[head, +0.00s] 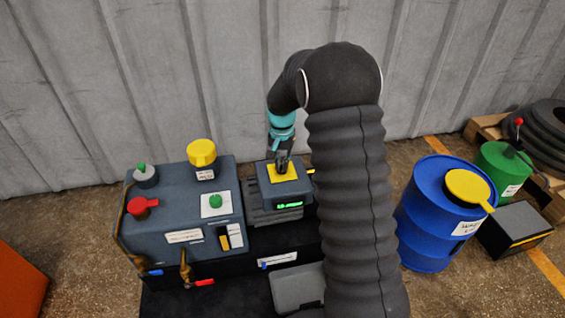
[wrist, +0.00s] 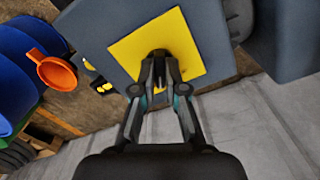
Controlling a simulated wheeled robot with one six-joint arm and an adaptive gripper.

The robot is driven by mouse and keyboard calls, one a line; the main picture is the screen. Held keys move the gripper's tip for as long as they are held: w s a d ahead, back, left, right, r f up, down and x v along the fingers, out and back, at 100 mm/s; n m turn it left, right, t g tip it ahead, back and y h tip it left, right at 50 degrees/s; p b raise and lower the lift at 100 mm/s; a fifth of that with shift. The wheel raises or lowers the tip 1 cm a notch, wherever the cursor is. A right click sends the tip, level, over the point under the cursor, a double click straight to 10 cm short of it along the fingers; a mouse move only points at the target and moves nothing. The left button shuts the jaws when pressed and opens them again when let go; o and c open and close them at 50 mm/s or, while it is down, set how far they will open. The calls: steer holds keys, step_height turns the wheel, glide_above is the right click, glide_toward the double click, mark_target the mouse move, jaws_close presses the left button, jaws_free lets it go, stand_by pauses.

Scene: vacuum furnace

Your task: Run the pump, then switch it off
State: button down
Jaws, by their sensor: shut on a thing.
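The pump unit (head: 295,190) is a small dark grey-blue box with a yellow square plate (head: 271,179) on top and a lit green display (head: 289,205) on its front. My gripper (head: 282,163) points down over this plate. In the wrist view my gripper (wrist: 160,68) is shut on a small dark switch knob (wrist: 159,53) at the middle of the yellow plate (wrist: 130,50). The fingers hide most of the knob, so its turn cannot be read. The display's text is too small to read.
Left stands a larger grey-blue cabinet (head: 165,225) with a red valve handle (head: 141,207), a yellow cap (head: 201,152) and a green button (head: 215,201). A blue drum (head: 428,225) and a green can (head: 500,168) stand right. A corrugated wall (head: 130,80) is close behind.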

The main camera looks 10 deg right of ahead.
steer(key=shift+m, duration=0.4)
steer(key=c, duration=1.2)
jaws_free()
step_height(320, 180, up, 12)
